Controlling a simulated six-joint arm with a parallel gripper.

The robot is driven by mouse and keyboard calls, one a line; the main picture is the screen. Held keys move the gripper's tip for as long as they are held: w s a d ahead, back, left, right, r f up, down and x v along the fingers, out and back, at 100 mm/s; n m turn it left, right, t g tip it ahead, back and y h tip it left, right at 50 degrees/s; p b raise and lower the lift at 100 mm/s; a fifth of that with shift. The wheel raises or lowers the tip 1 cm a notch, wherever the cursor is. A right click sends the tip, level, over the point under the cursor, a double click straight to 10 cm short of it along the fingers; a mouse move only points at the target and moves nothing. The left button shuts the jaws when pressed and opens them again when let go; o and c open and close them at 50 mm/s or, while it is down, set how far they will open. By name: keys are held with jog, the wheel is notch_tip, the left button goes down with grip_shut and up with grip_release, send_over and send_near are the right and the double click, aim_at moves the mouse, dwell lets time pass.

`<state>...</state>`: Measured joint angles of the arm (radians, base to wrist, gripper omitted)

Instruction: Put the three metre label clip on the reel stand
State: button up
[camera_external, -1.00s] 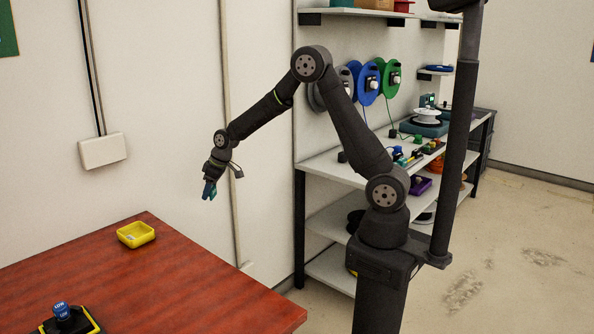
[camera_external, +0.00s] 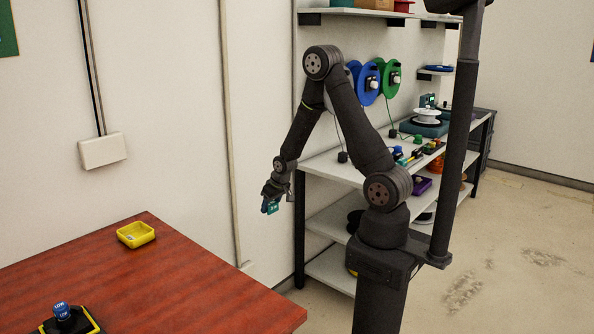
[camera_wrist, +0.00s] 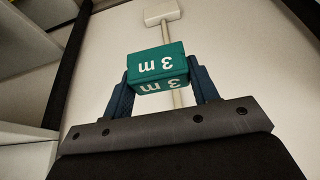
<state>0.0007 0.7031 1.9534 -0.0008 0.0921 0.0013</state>
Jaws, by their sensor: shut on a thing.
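The three metre label clip is a teal block marked "3 m" (camera_wrist: 158,62). My gripper (camera_wrist: 160,78) is shut on it, with one dark blue finger on each side. In the external view my gripper (camera_external: 271,198) points down with the clip (camera_external: 271,208) at its tip, in the air between the red-brown table and the shelf unit. On the shelf unit's worktop, a white reel (camera_external: 427,115) sits on a teal base (camera_external: 424,129), which looks like the reel stand. It is well to the right of my gripper, beyond my arm.
Small coloured items (camera_external: 402,157) lie on the worktop (camera_external: 335,165) in front of the reel. Blue (camera_external: 367,84) and green (camera_external: 390,78) reels hang on the wall. The red-brown table (camera_external: 150,280) holds a yellow tray (camera_external: 136,235) and a blue piece marked "LOW" (camera_external: 62,310).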

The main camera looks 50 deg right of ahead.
jog(key=shift+d, duration=0.1)
jog(key=d+r, duration=0.2)
jog(key=d, duration=1.4)
jog(key=shift+m, duration=0.3)
jog(key=s+d+r, duration=0.2)
jog(key=s+d, duration=0.3)
jog(key=d, duration=0.3)
jog(key=s+d+r, duration=0.3)
jog(key=s+d, duration=0.2)
jog(key=d, duration=0.4)
jog(key=s+d+r, duration=0.2)
jog(key=s+d, duration=0.3)
jog(key=d, duration=0.3)
jog(key=shift+s+d+r, duration=0.15)
jog(key=shift+s+d, duration=0.05)
jog(key=shift+d, duration=0.15)
jog(key=s+d+r, duration=0.5)
jog(key=s+d, duration=0.4)
jog(key=s, duration=0.4)
jog(key=w+f, duration=0.2)
jog(key=w, duration=0.1)
jog(key=w+f, duration=0.2)
jog(key=w, duration=0.2)
jog(key=w+f, duration=0.2)
jog(key=w, duration=0.2)
jog(key=shift+w+a+f, duration=0.15)
jog(key=shift+a+f, duration=0.1)
jog(key=shift+f, duration=0.1)
jog(key=shift+w+f, duration=0.1)
jog(key=shift+f, duration=1.9)
